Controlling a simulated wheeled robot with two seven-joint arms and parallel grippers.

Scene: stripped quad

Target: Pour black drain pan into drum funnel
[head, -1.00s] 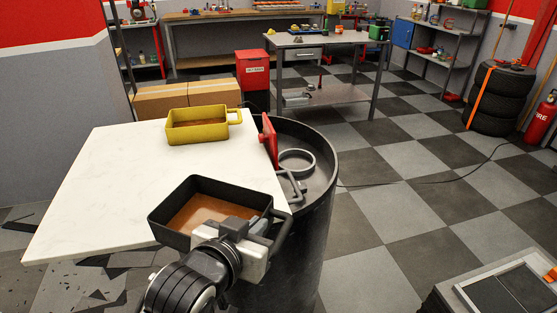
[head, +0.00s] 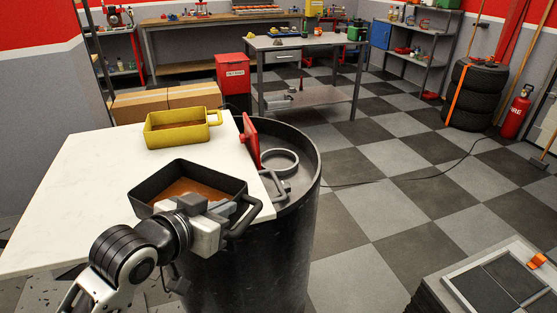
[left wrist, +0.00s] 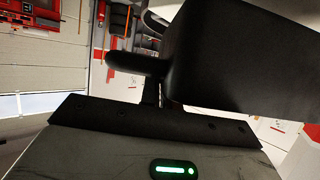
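The black drain pan (head: 143,193) holds brown liquid and looks about level in the head view, over the right part of the white table. My left gripper (head: 222,212) is at its near right side and appears shut on its handle (head: 247,220); the fingertips are partly hidden. The left wrist view shows the pan wall (left wrist: 240,60) and handle (left wrist: 135,65) close up. The drum funnel (head: 303,178) is the wide dark top of a black drum (head: 260,265), right of the pan, with a red lid (head: 250,141) standing up. My right gripper is not in view.
A yellow pan (head: 160,136) with brown liquid stands at the back of the white table (head: 85,185). A ring (head: 292,158) sits in the funnel. Boxes (head: 160,102), a red bin (head: 232,75) and a workbench (head: 300,42) stand behind. The checkered floor at right is mostly clear.

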